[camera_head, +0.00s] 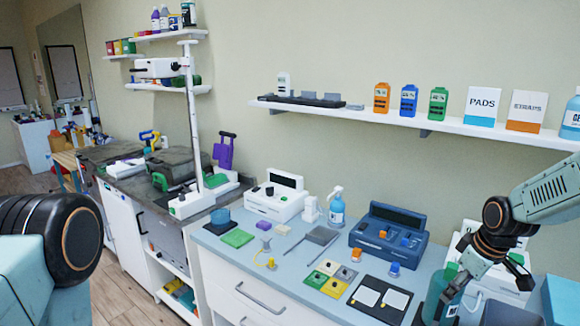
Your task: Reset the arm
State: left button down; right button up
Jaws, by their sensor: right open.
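My right arm comes in from the right edge, and its gripper (489,270) points down over the right end of the blue-grey counter (222,246). Its dark fingers are spread apart and I see nothing held between them. A dark green bottle (440,297) stands at the left finger; I cannot tell whether they touch. A white device behind the gripper is partly hidden by it. Of my left arm only a teal link and a black joint show at the lower left; its gripper is out of view.
A navy device (388,239), a white device (275,198), a blue spray bottle (337,211), coloured pads (331,278) and a black tray (380,301) occupy the counter. A wall shelf (460,128) with boxes runs above. A white post (192,120) rises at left.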

jog(key=s+a+f+m+b, duration=0.25)
jog(key=s+a+f, duration=0.2)
jog(key=f, duration=0.25)
jog(key=s+a+f+m+t+b, duration=0.1)
jog(key=s+a+f+m+b, duration=0.15)
jog(key=a+f, duration=0.3)
jog(key=s+a+f+m+b, duration=0.1)
jog(key=s+a+f+b, duration=0.25)
jog(key=f, duration=0.45)
jog(key=s+a+f+g+b, duration=0.1)
jog(key=s+f+b, duration=0.2)
jog(key=s+f, duration=0.3)
jog(key=s+a+f+g+b, duration=0.1)
jog(key=s+f+b, duration=0.3)
jog(key=s, duration=0.8)
jog(key=s+a+f+g+b, duration=0.2)
jog(key=s+f+b, duration=0.1)
jog(key=s+f, duration=0.5)
jog(key=shift+s+m+h+b, duration=0.3)
jog(key=shift+s+b, duration=0.1)
